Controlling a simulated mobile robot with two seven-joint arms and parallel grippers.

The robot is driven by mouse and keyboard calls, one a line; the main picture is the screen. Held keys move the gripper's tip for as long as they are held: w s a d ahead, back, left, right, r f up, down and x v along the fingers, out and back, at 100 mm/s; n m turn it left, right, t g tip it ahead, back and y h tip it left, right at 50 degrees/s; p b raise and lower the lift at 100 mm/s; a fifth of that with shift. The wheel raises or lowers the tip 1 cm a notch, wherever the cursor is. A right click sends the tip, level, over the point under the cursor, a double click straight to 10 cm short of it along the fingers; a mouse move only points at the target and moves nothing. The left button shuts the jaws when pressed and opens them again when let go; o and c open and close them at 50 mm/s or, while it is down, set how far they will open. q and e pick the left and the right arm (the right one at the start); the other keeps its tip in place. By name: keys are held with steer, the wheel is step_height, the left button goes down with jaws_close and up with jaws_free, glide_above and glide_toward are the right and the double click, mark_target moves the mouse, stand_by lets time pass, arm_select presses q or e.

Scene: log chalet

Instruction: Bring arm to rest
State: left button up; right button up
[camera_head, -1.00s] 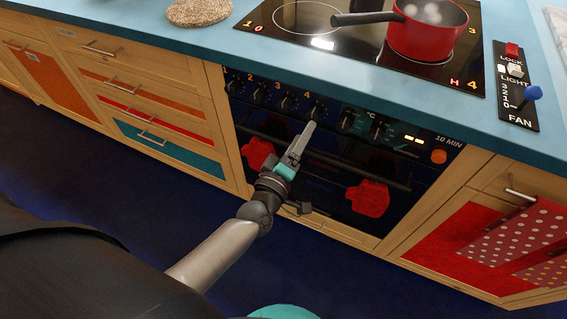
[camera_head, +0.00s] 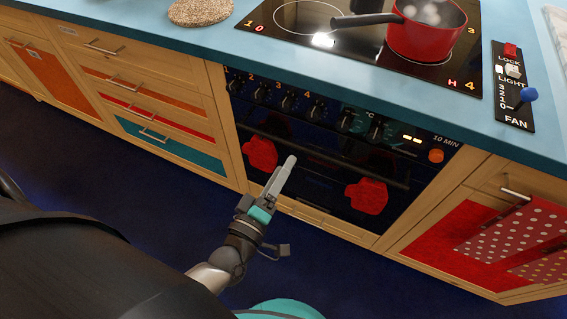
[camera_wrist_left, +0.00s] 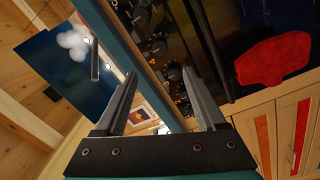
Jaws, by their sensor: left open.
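My left gripper (camera_head: 279,178) is in front of the oven (camera_head: 318,178), below its knob row, apart from it as far as I can tell. In the left wrist view its two grey fingers (camera_wrist_left: 160,100) stand apart with nothing between them. The knobs and the counter edge show beyond them. My right gripper is in neither view.
A red pot (camera_head: 428,35) with white round things in it stands on the black hob (camera_head: 350,50). Red mitts (camera_head: 262,152) hang at the oven front. A fan and light switch panel (camera_head: 512,85) is at the right. Dark floor (camera_head: 150,200) is free before the drawers.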

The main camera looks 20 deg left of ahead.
arm_select(q)
steer(key=s+f+m+g+h+p, duration=0.1)
steer(key=s+f+m+g+p, duration=0.35)
steer(key=f, duration=0.25)
steer(key=s+f+m+g+p, duration=0.4)
steer(key=s+f+p, duration=0.1)
steer(key=f, duration=0.3)
steer(key=s+a+f+m+g+y+p, duration=0.1)
steer(key=s+a+f+m+g+p, duration=0.1)
steer(key=s, duration=0.8)
steer(key=s+a+f+m+g+y+p, duration=0.1)
steer(key=s+f+m+g+p, duration=0.3)
steer(key=s+g, duration=0.3)
steer(key=s, duration=0.4)
steer(key=shift+s+a+p, duration=0.25)
steer(key=shift+a+p, duration=0.05)
steer(key=shift+a, duration=0.1)
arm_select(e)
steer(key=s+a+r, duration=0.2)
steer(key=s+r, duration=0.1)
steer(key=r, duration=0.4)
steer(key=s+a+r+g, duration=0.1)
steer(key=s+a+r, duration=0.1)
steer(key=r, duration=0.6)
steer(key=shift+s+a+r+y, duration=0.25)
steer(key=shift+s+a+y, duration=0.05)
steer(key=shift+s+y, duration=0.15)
